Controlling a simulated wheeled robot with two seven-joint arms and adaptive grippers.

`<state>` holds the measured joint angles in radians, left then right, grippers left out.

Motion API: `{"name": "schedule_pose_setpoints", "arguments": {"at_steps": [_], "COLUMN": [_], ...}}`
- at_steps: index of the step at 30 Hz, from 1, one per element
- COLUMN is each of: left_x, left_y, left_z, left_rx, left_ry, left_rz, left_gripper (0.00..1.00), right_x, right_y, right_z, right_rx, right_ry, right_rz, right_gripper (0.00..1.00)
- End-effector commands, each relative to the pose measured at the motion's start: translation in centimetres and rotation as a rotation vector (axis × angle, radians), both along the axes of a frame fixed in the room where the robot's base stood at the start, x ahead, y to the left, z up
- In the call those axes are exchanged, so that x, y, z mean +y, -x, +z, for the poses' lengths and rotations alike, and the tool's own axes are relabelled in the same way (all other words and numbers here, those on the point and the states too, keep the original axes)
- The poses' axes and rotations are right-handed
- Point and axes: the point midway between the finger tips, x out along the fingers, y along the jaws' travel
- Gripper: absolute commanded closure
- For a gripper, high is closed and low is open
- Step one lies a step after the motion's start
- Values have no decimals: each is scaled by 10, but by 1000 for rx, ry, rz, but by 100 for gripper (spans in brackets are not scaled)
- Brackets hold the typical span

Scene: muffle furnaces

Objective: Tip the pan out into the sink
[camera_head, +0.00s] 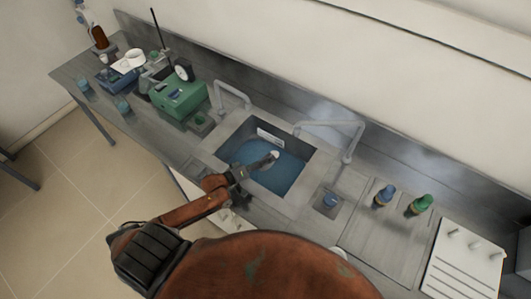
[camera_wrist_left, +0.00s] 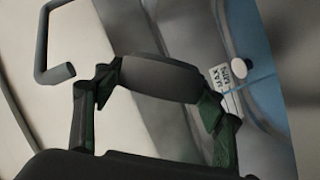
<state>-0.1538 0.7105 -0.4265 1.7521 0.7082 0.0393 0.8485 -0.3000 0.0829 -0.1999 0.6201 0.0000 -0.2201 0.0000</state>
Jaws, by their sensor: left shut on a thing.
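The sink (camera_head: 306,142) is a grey basin with blue water (camera_head: 287,176) in it, at the middle of the head view. My left gripper (camera_head: 258,165) reaches over the basin from its front left side. In the left wrist view the gripper's green-black fingers (camera_wrist_left: 158,92) are shut on a dark grey piece (camera_wrist_left: 160,77), which seems to be the pan. Its inside and contents are hidden from me. A small white round thing (camera_head: 274,154) shows just beyond the gripper tip, and also in the left wrist view (camera_wrist_left: 238,69). My right gripper is not in view.
Faucets arch over the basin's left corner (camera_head: 232,89) and right side (camera_head: 345,125). A white label (camera_head: 270,139) is on the far basin wall. A green device (camera_head: 180,98) stands left. Blue-capped (camera_head: 384,196) and green-capped (camera_head: 421,204) bottles stand right.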

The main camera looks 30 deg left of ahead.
Motion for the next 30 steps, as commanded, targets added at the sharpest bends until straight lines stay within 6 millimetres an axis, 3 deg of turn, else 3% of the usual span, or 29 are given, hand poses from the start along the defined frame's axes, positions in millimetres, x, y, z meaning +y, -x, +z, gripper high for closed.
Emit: {"name": "schedule_pose_setpoints", "arguments": {"at_steps": [30], "left_x": [3], "left_y": [0], "left_z": [2], "left_rx": [7], "left_ry": [93], "left_rz": [0], "left_gripper": [86], "right_x": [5], "right_y": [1], "right_z": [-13], "right_rx": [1], "right_ry": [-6], "right_rz": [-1], "right_gripper": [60]}}
